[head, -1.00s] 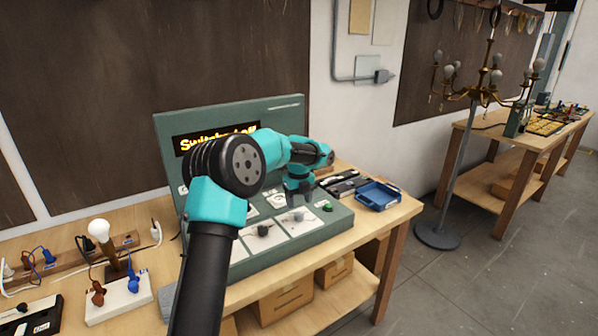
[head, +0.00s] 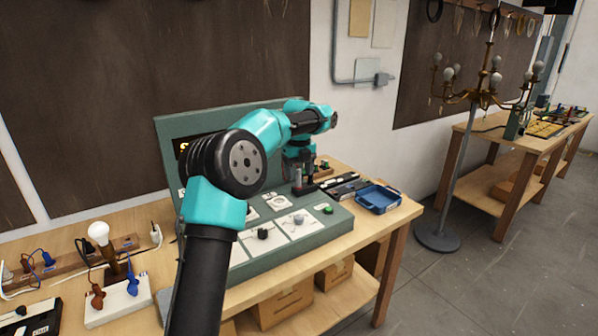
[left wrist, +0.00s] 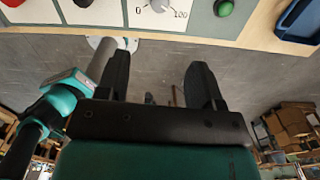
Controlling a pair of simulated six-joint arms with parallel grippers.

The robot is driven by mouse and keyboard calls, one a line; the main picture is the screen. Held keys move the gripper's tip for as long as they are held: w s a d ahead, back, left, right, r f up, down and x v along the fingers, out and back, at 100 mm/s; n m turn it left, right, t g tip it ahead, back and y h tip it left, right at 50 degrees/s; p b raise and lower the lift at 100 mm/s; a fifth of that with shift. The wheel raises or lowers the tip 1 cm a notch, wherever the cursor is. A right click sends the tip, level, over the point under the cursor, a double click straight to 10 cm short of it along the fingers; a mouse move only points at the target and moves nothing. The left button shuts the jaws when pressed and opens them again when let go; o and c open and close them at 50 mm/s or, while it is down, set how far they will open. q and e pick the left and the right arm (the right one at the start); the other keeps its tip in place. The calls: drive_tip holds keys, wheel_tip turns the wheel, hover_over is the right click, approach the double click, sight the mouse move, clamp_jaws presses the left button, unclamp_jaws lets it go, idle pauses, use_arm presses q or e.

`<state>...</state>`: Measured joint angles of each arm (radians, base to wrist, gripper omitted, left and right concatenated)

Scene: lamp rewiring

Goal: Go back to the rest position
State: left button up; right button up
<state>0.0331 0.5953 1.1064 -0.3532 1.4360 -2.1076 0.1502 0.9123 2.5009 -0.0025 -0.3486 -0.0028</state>
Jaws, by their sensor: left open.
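My left arm reaches over the green switch panel (head: 290,250) in the head view. My left gripper (head: 304,186) hangs above the panel's right back part, pointing down. In the left wrist view its two fingers (left wrist: 158,88) are apart with nothing between them. The panel's white plates, a 0-to-100 dial (left wrist: 158,6) and a green button (left wrist: 223,8) show at the top of that view. My upper arm hides the panel's left part and most of its yellow sign. My right gripper is not seen.
A blue tray (head: 379,199) sits right of the panel at the bench edge. A lamp bulb (head: 99,232) on a white base (head: 118,299) with plugs stands at the left. A chandelier on a stand (head: 470,150) is to the right.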

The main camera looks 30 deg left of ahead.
use_arm(q)
drive_tip(key=s+d+f+n+h, duration=0.1)
drive_tip(key=s+d+f+n, duration=0.2)
drive_tip(key=d+f+n, duration=0.45)
drive_tip(key=s+d+f+n+h, duration=0.15)
drive_tip(key=d+f, duration=0.35)
drive_tip(key=f, duration=0.6)
drive_tip(key=s+d+f+n+h, duration=0.1)
drive_tip(key=s+d+f+n, duration=0.2)
drive_tip(key=d+f+n, duration=0.45)
drive_tip(key=s+f+n, duration=0.5)
drive_tip(key=s+f, duration=0.5)
drive_tip(key=s, duration=0.3)
drive_tip(key=s+f+n, duration=0.4)
drive_tip(key=s+f, duration=0.6)
drive_tip(key=s, duration=0.3)
drive_tip(key=shift+f+n+t, duration=0.25)
drive_tip(key=shift+n+t, duration=0.1)
drive_tip(key=shift+t, duration=0.05)
drive_tip(key=shift+o, duration=0.4)
drive_tip(key=shift+a, duration=0.1)
